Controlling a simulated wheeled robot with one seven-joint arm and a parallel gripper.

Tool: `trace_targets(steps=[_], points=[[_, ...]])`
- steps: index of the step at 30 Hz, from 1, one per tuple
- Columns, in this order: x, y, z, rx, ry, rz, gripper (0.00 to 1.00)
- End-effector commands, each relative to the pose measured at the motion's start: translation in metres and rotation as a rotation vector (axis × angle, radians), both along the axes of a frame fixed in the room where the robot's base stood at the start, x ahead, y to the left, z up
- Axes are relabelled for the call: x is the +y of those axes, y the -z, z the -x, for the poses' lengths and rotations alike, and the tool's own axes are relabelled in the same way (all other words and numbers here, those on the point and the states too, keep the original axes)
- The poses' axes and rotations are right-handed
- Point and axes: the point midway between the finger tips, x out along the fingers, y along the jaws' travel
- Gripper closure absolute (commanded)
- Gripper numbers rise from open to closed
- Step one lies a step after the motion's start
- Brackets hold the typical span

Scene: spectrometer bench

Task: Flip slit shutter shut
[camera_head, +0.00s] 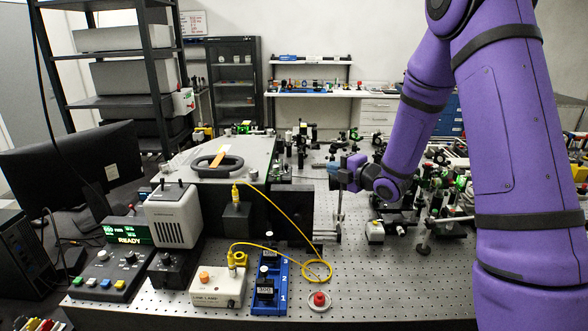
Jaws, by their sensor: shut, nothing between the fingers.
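My purple arm reaches in from the upper right. My gripper (335,174) is shut and empty, held above the perforated bench just right of the spectrometer housing (262,150). The housing has a light grey top and a dark side. A thin upright metal part (339,212) stands right below my gripper, beside the housing's right end. I cannot tell whether my gripper touches it. The slit shutter is too small or hidden here to make out, so its position cannot be told.
A blue numbered rack (270,285), a yellow cable (301,242), a red button (319,299) and a white box (217,287) lie in front. Optics mounts crowd the bench at right and behind. Bare perforated bench (385,285) is free at front right.

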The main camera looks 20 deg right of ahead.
Motion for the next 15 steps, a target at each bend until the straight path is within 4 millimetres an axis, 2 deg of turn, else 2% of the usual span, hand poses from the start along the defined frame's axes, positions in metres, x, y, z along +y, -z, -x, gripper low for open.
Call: trace_targets(steps=[1,6,15], points=[[0.001,0.012,0.000,-0.024,-0.029,0.004,1.00],[0.004,0.036,0.003,-0.126,-0.112,0.009,1.00],[0.006,0.052,0.009,-0.213,-0.169,0.003,1.00]])
